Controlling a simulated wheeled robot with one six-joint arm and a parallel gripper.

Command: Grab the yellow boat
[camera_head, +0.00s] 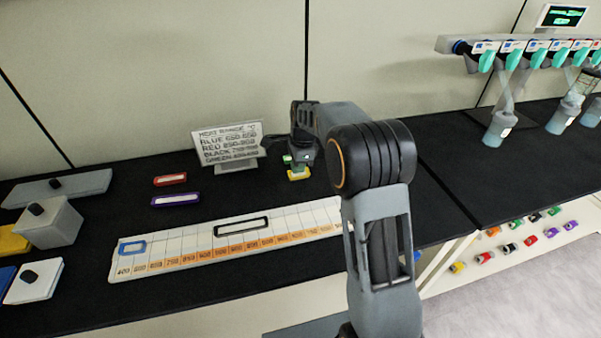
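The yellow boat (299,175) is a small yellow-rimmed piece low on the black bench, right of the sign and left of my arm's thick joint. My gripper (302,163) is directly above it, pointing down, and covers much of the boat. The fingers are small and dark here, so I cannot tell whether they are open, touching the boat or shut on it.
A red boat (170,179) and a purple boat (175,200) lie on the left. A sign (228,145) stands close left of my gripper. Glassware (499,124) is far right.

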